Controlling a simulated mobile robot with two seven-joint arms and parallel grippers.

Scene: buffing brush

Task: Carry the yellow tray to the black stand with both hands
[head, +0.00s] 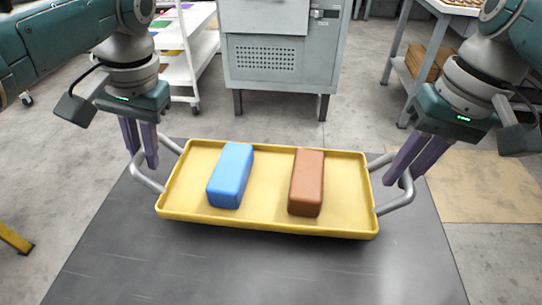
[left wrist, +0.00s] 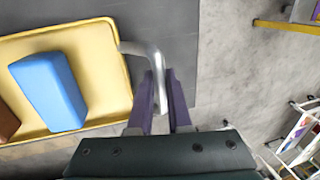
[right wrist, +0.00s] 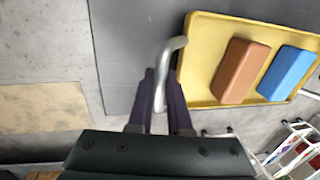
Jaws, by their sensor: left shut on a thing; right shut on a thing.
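The yellow tray (head: 268,170) is over the dark grey tabletop, with a grey bar handle at each end. Its left end looks slightly nearer the back than its right end. A blue block (head: 230,175) and a brown block (head: 306,182) lie in it. My left gripper (head: 145,162) is shut on the tray's left handle, which also shows in the left wrist view (left wrist: 150,62). My right gripper (head: 398,178) is shut on the right handle, seen in the right wrist view (right wrist: 165,65). I cannot tell whether the tray touches the table. No black stand is identifiable.
The dark tabletop (head: 250,270) is bare in front of the tray. Behind stand a grey metal cabinet (head: 280,50), a white shelf cart (head: 190,45) and a grey workbench (head: 400,65) at right. A yellow bar (head: 15,239) shows at far left.

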